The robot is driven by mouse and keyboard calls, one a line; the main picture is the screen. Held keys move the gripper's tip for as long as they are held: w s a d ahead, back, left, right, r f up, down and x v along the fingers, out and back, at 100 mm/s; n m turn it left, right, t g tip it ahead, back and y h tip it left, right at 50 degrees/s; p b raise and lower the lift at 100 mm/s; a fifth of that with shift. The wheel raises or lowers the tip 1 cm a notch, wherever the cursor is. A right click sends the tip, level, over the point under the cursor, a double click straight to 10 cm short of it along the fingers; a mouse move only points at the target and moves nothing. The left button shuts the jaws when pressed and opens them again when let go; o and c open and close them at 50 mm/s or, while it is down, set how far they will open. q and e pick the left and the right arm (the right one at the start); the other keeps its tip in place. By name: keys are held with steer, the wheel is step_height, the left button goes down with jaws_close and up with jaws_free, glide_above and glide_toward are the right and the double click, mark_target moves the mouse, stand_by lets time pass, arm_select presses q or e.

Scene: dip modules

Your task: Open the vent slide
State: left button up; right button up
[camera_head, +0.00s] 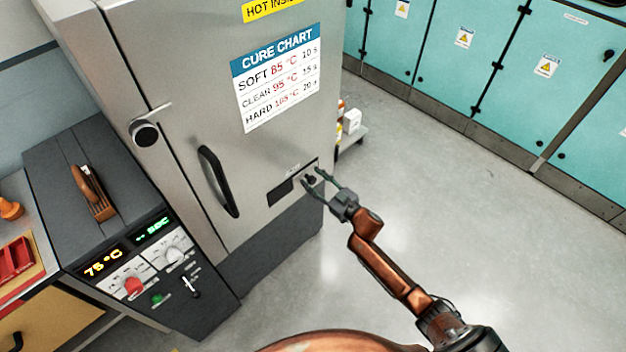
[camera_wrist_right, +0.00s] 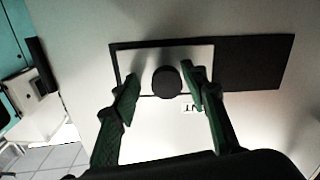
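The vent slide (camera_head: 303,183) is low on the grey oven door, a light plate with a round black knob (camera_wrist_right: 167,82) in a dark slot (camera_wrist_right: 250,62). In the right wrist view the plate covers one end of the slot and the other end shows dark. In the head view the dark part (camera_head: 280,192) is left of the plate. My right gripper (camera_head: 315,176) is at the slide, fingers spread on both sides of the knob. In the right wrist view its fingers (camera_wrist_right: 162,88) stand apart from the knob, with gaps visible. My left gripper is not in view.
The oven door (camera_head: 180,60) has a black handle (camera_head: 218,181) left of the vent and a cure chart (camera_head: 277,75) above. A control panel (camera_head: 150,270) stands lower left. A low shelf with small boxes (camera_head: 350,125) is behind the door. The floor at right is clear.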

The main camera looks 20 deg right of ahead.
steer(key=shift+a, duration=0.15)
steer(key=v, duration=1.2)
